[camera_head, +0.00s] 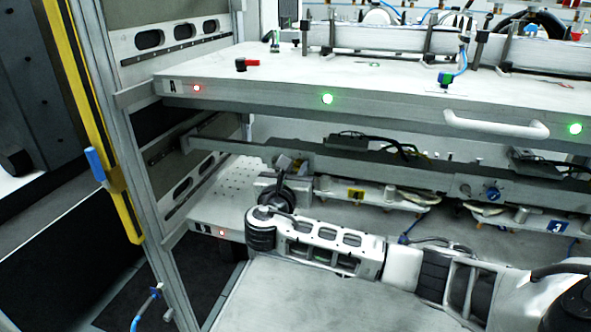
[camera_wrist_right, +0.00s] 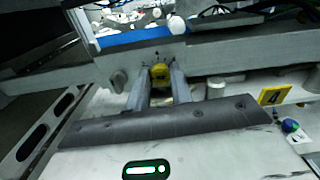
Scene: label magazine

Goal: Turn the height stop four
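In the head view my right gripper (camera_head: 286,168) reaches in under the upper table at the beam. It hides the knob there. The yellow label also shows in the head view (camera_head: 355,194). My left gripper is not in view.
The upper table (camera_head: 240,85) with its white handle (camera_head: 497,125) overhangs my right arm. A blue knob (camera_head: 492,195) and a blue label 3 (camera_head: 558,227) are farther right. A metal post (camera_head: 130,165) with a yellow strip stands left.

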